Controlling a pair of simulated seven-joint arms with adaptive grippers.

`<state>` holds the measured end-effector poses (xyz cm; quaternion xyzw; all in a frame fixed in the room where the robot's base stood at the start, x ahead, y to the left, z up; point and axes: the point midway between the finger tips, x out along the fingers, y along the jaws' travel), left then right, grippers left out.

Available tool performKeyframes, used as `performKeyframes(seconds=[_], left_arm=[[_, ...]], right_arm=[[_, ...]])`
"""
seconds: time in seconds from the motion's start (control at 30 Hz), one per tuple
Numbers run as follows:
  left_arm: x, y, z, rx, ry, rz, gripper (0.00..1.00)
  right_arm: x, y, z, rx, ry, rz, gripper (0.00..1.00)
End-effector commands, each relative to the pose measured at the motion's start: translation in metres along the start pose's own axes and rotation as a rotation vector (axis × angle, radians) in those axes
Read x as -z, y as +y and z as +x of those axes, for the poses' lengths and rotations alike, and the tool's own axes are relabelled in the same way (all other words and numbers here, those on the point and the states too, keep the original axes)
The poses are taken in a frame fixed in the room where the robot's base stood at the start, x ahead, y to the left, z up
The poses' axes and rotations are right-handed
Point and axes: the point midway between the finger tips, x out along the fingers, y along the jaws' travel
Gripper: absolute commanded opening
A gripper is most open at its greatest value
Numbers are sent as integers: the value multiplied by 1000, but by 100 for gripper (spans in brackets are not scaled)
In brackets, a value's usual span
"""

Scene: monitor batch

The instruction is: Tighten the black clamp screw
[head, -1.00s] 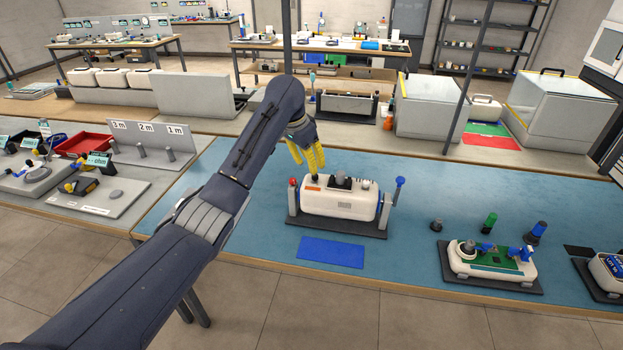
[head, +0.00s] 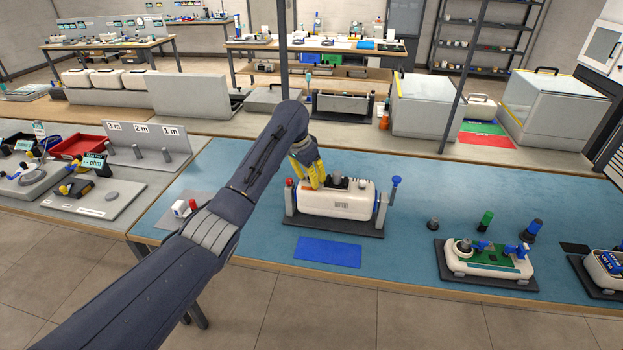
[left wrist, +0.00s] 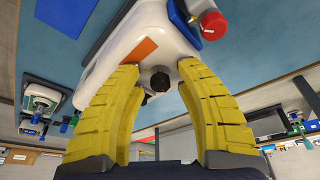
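The black screw (left wrist: 160,80) is a small dark knob on the left end of a white device, near an orange label (left wrist: 138,50). My left gripper (left wrist: 160,72) has its two yellow fingers spread on either side of the screw, with a gap to each side. In the head view my left gripper (head: 315,177) is low over the left end of the white device (head: 345,203) and hides the screw. My right gripper is in no view.
The device stands on a dark base (head: 330,225) with a red knob (head: 290,182) at left and a blue-topped post (head: 396,181) at right. A blue mat (head: 328,252) lies in front. A green circuit board unit (head: 485,262) stands to the right.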

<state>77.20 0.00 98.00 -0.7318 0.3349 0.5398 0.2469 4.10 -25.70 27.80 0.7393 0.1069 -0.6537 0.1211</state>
Motion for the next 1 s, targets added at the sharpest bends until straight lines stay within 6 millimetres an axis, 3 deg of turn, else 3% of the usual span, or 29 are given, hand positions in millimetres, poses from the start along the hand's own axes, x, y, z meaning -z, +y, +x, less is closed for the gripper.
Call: performKeyframes(seconds=[0.37,1.0], left_arm=[[0,0,-2,1,0,0,34],[7,0,-24,0,0,0,34]], right_arm=[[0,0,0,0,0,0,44],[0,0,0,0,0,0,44]])
